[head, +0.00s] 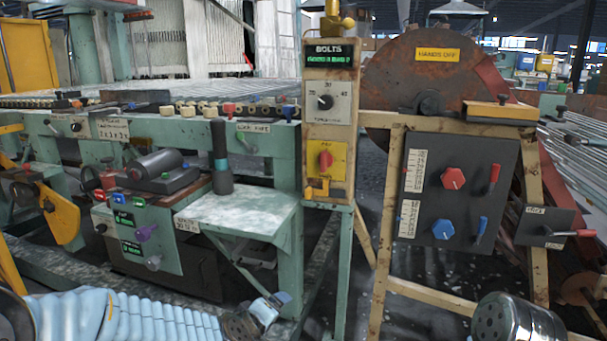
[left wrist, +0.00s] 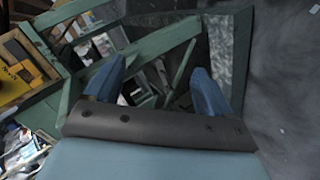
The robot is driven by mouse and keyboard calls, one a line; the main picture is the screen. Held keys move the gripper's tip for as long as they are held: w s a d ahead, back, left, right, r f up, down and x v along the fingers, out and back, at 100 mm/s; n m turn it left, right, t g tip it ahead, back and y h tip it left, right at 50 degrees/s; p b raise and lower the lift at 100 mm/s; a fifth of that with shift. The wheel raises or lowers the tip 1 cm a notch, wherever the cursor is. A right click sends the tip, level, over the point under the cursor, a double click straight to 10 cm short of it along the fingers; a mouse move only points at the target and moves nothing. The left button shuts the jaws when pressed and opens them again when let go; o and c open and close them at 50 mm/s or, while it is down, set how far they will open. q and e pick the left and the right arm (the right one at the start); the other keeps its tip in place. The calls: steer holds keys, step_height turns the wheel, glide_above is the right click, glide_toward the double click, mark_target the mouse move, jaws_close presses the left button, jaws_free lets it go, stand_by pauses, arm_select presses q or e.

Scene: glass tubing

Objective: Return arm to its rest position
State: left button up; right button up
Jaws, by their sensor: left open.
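My left arm (head: 130,315), light blue and ribbed, comes in low from the left in the head view. Its left gripper (head: 272,308) is at the bottom, in front of and below the small green side table (head: 240,215). In the left wrist view the two blue fingers of the left gripper (left wrist: 160,72) stand apart with nothing between them. Beyond them are green frame bars (left wrist: 165,45) and dark floor. A shiny metal part of mine shows at the bottom right of the head view, but no right gripper is visible.
To the right, a black panel (head: 455,190) has red and blue knobs and levers. A rusty disc (head: 430,80) is above it. Dark floor (left wrist: 285,100) lies open at right in the wrist view.

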arm_select(q)
steer(key=s+a+f+m+g+p, duration=0.1)
steer(key=s+f+m+g, duration=0.15)
steer(key=f, duration=0.45)
steer(key=s+a+f+m+g+p, duration=0.1)
steer(key=s+a+f+g, duration=0.15)
steer(key=f, duration=0.45)
steer(key=s+f+m+g+p, duration=0.1)
steer(key=s+f+g, duration=0.1)
steer(key=s+f, duration=0.4)
steer(key=s+a+f+m+g+p, duration=0.1)
steer(key=s+f+m+g+p, duration=0.1)
steer(key=s+f, duration=0.5)
steer(key=s+g, duration=0.1)
steer(key=s, duration=0.5)
